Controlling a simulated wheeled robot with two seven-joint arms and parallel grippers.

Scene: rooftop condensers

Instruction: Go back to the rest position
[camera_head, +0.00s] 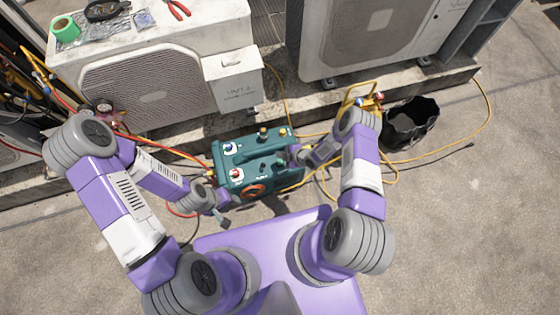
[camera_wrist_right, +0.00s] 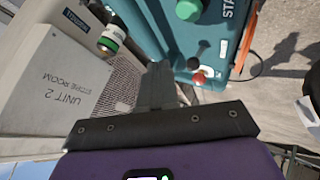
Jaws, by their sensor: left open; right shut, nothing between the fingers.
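My left gripper (camera_head: 221,218) is low at the front left corner of a teal machine (camera_head: 285,143), open, with no object visible in it. My right gripper (camera_head: 294,156) is at the right side of the same machine. In the right wrist view its fingers (camera_wrist_right: 163,85) are shut together and hold nothing. The teal machine (camera_wrist_right: 222,55) fills the upper right of that view, with a red and a black knob near the fingertips. I cannot tell whether either gripper touches the machine. Both arms are bent and reach forward.
A condenser (camera_head: 150,85) with tools on top stands at back left, with a labelled grey box (camera_head: 233,82) on its side. Another condenser (camera_head: 365,40) stands at back right. A black bucket (camera_head: 410,125) and yellow hoses (camera_head: 440,155) lie right. The right foreground floor is clear.

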